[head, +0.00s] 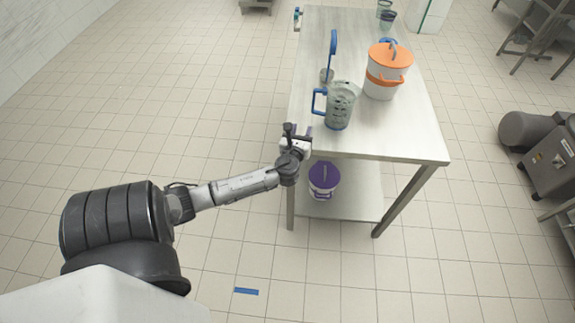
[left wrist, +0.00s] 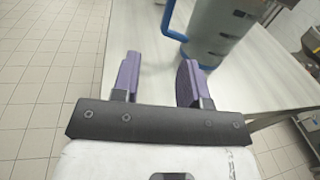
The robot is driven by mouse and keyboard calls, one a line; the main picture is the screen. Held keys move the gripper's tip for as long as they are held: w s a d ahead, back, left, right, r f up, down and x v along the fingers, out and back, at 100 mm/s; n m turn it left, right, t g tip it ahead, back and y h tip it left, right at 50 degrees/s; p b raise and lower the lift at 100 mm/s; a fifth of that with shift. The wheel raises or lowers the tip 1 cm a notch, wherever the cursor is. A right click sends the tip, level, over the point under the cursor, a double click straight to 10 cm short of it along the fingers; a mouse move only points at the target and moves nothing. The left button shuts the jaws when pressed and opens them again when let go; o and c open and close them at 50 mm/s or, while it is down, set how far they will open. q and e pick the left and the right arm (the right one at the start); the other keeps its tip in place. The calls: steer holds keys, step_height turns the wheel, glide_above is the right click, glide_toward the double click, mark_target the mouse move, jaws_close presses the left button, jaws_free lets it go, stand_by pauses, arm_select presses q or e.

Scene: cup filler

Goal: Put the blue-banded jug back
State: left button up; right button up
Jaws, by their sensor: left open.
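A translucent grey jug (head: 341,108) with a blue handle and blue at its base stands upright near the table's front edge. In the left wrist view the jug (left wrist: 222,30) is cut off by the top edge, its blue handle on the left. My left gripper (head: 299,130) is at the table's front left corner, in front of the jug. Its purple fingers (left wrist: 158,75) are open with nothing between them, short of the jug and apart from it. My right gripper is in neither view.
The steel table (head: 405,143) also bears an orange-lidded white bucket (head: 388,72), close behind the jug to the right. A blue-handled utensil (head: 333,45) is behind the jug. A small dark-blue-rimmed jug (head: 387,20) is at the far end. A purple-lidded bucket (head: 324,180) sits on the lower shelf.

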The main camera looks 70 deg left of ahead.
arm_select(q)
steer(key=s+d+f+n+g+h, duration=0.25)
steer(key=s+d+n, duration=0.2)
steer(key=d, duration=0.25)
steer(key=s+d+f+n+g+h, duration=0.1)
steer(key=s+d+f+n+h, duration=0.15)
steer(key=d+f+n, duration=0.35)
steer(key=s+d+f+n+g+h, duration=0.1)
steer(key=s+d+n+h, duration=0.1)
steer(key=s+d+n, duration=0.35)
steer(key=s+d+r+n+g+h, duration=0.1)
steer(key=s+d+n+h, duration=0.2)
steer(key=d, duration=0.6)
steer(key=s+d+r+n+g+h, duration=0.1)
steer(key=s+d+n+h, duration=0.3)
steer(key=d, duration=0.4)
steer(key=shift+s+d+r+g, duration=0.25)
steer(key=shift+s+d+g, duration=0.1)
steer(key=shift+s, duration=0.35)
steer(key=shift+w, duration=0.1)
